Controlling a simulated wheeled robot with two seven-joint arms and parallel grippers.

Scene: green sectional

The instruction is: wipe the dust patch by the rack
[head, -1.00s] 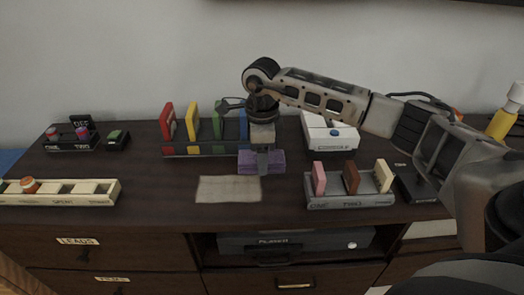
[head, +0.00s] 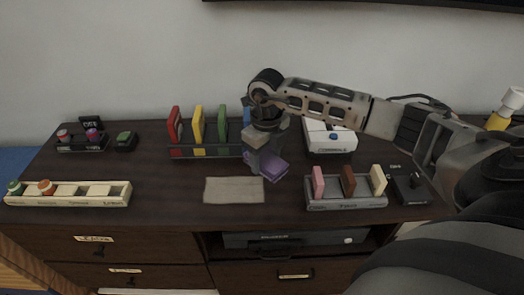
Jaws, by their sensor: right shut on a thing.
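The dust patch (head: 233,190) is a pale grey-beige rectangle on the dark cabinet top, in front of the rack. The rack (head: 205,152) holds red, yellow, green and blue upright pieces; the gripper partly hides its right end. My right gripper (head: 263,158) is shut on a purple sponge (head: 272,166). The sponge is tilted, just right of and behind the patch. I cannot tell whether it touches the top. My left gripper is not in view.
A grey rack (head: 346,201) with pink, brown and cream pieces stands right of the patch. A white box (head: 330,138) is behind it. A cream tray (head: 68,196) lies at the left. Between tray and patch the top (head: 165,190) is clear.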

